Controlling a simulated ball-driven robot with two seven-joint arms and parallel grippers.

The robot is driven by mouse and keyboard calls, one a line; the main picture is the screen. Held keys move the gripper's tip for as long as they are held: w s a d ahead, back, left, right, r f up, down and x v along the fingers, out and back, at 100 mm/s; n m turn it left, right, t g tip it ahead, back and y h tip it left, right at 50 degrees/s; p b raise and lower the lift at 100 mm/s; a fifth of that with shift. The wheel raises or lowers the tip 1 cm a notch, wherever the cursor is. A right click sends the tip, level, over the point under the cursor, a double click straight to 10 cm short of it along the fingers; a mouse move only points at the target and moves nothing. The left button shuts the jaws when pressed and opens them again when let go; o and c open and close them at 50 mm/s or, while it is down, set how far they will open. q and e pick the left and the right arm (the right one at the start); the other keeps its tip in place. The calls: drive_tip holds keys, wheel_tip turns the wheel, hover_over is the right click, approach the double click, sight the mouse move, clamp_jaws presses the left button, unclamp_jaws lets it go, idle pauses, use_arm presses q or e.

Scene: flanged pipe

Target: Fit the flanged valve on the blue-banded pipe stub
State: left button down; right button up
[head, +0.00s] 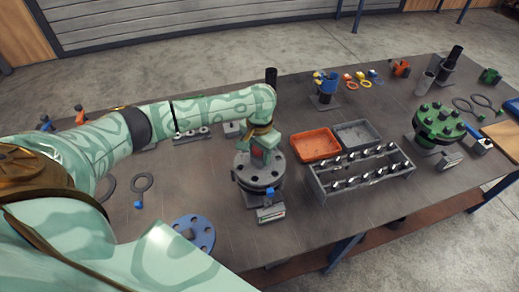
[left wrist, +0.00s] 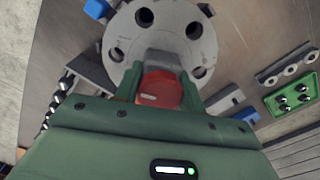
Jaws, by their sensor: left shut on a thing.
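My left gripper (head: 262,147) points down over a grey round flange with bolt holes (head: 245,178). In the left wrist view its fingers (left wrist: 160,95) are shut on a red block (left wrist: 159,88), which has a grey part at its top end. The red block sits over the middle of the grey flange (left wrist: 178,22); whether the two are joined, as a flanged valve, I cannot tell. The flange's open holes show around the block. I make out no blue band on the stand below the flange (head: 270,213). My right gripper is out of view.
A bolt rack (head: 362,175) stands close right of the flange, with an orange tray (head: 315,145) and a grey tray (head: 357,134) behind. A blue flange (head: 193,231) lies at the front left. A green flange assembly (head: 438,121) stands at the right.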

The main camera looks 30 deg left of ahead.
use_arm(q)
drive_tip(key=shift+f+p, duration=0.4)
idle(0.6)
drive_tip(key=c, duration=0.8)
unclamp_jaws()
drive_tip(key=shift+o, duration=0.2)
wheel_tip(320, 180, up, 25)
drive_tip(key=p, duration=1.9)
drive_tip(key=shift+p, duration=0.4)
drive_tip(key=shift+r, duration=0.1)
